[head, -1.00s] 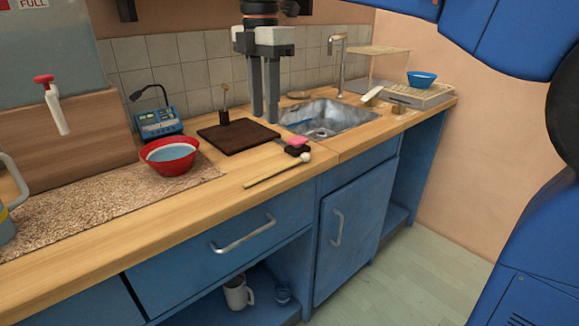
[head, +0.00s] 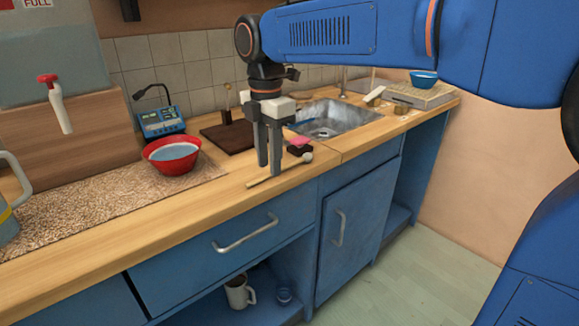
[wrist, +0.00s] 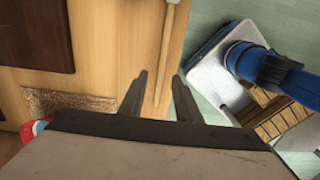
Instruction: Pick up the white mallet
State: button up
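The white mallet (head: 291,167) lies on the wooden counter near its front edge, with its pale round head at the right end and its thin handle running left. My gripper (head: 269,170) is open and points down over the handle, hiding part of it in the head view. In the wrist view the mallet handle (wrist: 165,45) runs between the two spread fingers of my gripper (wrist: 160,75), and its head is cut off at the top edge. I cannot tell whether the fingertips are down level with the handle.
A pink sponge on a dark block (head: 299,147) sits just behind the mallet head. A dark board (head: 226,138) lies behind my gripper, and a red bowl (head: 173,158) stands to the left. The sink (head: 334,116) is behind right. The counter edge is close in front.

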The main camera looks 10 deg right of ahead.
jog(key=shift+f, duration=0.85)
grip_shut()
